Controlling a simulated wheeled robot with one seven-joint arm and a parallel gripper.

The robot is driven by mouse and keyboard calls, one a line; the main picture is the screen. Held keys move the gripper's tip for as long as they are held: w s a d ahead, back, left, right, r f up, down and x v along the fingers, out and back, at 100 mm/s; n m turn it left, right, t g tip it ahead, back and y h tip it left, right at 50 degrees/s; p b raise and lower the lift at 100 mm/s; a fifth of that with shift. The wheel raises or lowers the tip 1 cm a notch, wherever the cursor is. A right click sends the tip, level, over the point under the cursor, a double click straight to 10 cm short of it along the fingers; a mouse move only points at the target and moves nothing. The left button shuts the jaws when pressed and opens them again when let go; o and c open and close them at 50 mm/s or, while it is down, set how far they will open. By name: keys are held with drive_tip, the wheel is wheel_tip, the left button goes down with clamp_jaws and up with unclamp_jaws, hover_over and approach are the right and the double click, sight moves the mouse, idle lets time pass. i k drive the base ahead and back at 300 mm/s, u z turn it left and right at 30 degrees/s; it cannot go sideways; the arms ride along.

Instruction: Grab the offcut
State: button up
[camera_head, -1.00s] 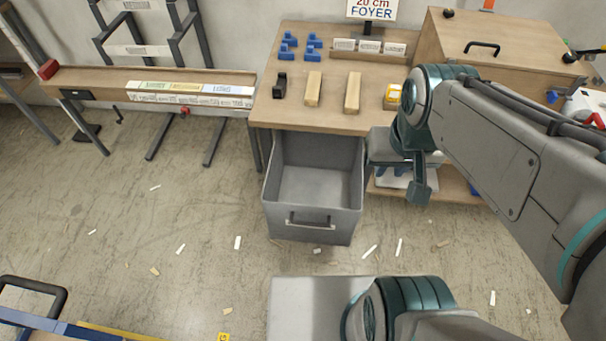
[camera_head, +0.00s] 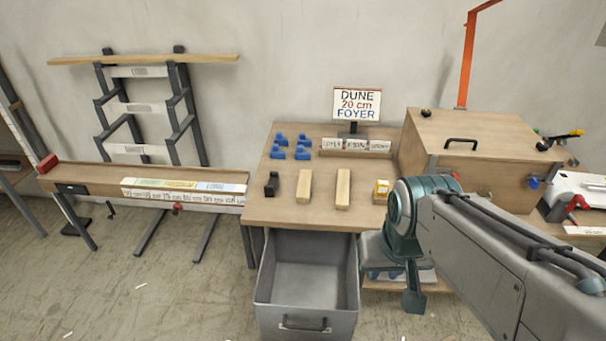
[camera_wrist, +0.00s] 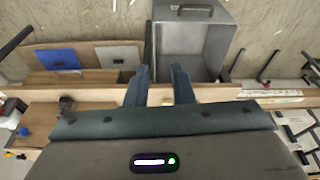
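Two short pale wooden pieces lie on the workbench in the head view: a left one (camera_head: 304,186) and a slightly longer right one (camera_head: 343,189). I cannot tell which of them is the offcut. My gripper (camera_wrist: 160,82) shows in the wrist view with its two dark fingers apart and nothing held between them. The open grey drawer (camera_wrist: 190,35) and a wooden edge lie beyond the fingers. In the head view my arm's end is at the bench's front right, right of both pieces, and the fingertips are not clear there.
The workbench (camera_head: 260,210) also holds blue blocks (camera_head: 280,152), a black item (camera_head: 272,184), a yellow item (camera_head: 381,188) and a sign (camera_head: 357,104). The open drawer (camera_head: 303,332) juts out in front. A wooden box (camera_head: 478,135) stands right, a long rail (camera_head: 95,182) left.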

sight(304, 188)
drive_tip(key=u, duration=0.55)
drive_tip(key=k, duration=0.65)
drive_tip(key=u, duration=0.65)
drive_tip(key=i, duration=1.35)
drive_tip(key=z, duration=1)
drive_tip(key=i, duration=0.3)
drive_tip(key=z, duration=0.4)
